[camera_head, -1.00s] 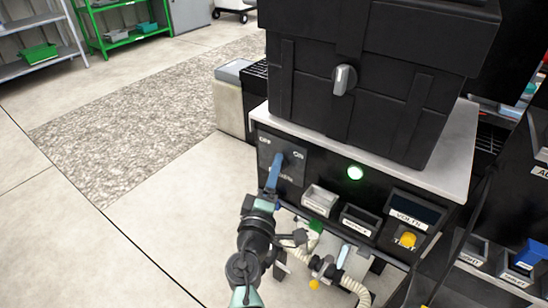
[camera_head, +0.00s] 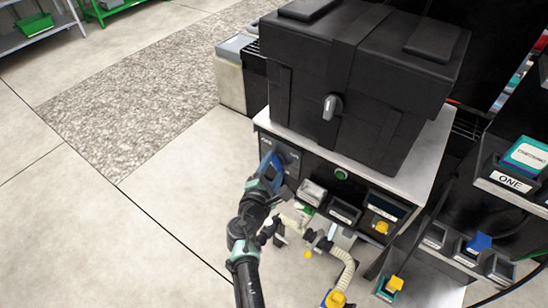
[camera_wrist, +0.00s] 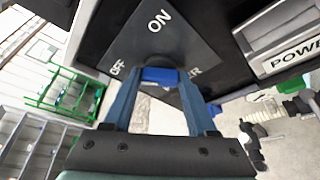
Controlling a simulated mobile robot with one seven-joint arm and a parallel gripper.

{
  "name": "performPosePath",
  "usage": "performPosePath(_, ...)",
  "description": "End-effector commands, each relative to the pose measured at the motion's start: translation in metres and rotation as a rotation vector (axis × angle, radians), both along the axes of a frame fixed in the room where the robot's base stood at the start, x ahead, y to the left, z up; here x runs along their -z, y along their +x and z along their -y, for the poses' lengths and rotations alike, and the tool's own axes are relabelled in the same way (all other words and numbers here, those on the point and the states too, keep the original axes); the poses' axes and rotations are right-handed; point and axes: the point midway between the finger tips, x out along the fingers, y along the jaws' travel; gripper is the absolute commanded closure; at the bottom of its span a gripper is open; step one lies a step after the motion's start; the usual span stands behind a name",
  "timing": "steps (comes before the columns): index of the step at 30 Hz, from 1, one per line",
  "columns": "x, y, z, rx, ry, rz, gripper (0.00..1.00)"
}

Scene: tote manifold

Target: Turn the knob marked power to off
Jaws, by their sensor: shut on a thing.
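The power knob (camera_wrist: 160,75) shows in the wrist view as a blue block between my fingertips. Its dark plate (camera_wrist: 185,40) bears ON, OFF and a partly hidden word ending in ER. My gripper (camera_head: 275,163) is shut on the knob, its two blue fingers on either side of it. In the head view the plate (camera_head: 290,158) is on the left of the cabinet front, and my gripper hides most of the knob. I cannot make out a pointer mark on the knob. The round green lamp (camera_head: 341,174) right of the plate looks dark.
A black case (camera_head: 365,80) with a grey lever (camera_head: 331,107) stands on the cabinet top (camera_head: 405,180). Small bins, a yellow button (camera_head: 381,227) and a pale hose (camera_head: 347,270) lie right of and below my gripper. The floor at left is clear.

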Motion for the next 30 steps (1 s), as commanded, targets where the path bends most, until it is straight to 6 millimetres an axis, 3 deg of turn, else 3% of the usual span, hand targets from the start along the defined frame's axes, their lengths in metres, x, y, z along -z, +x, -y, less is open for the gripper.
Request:
performPosePath(9, -0.0018, 0.0002, -0.0001, 0.002, -0.106, -0.078, 0.98)
performPosePath(26, -0.0004, 0.0004, -0.0001, 0.001, -0.132, -0.093, 0.98)
performPosePath(27, -0.0005, 0.0005, -0.0001, 0.001, -0.132, -0.093, 0.39)
performPosePath(30, -0.0005, 0.0005, -0.0001, 0.001, -0.131, -0.093, 0.21)
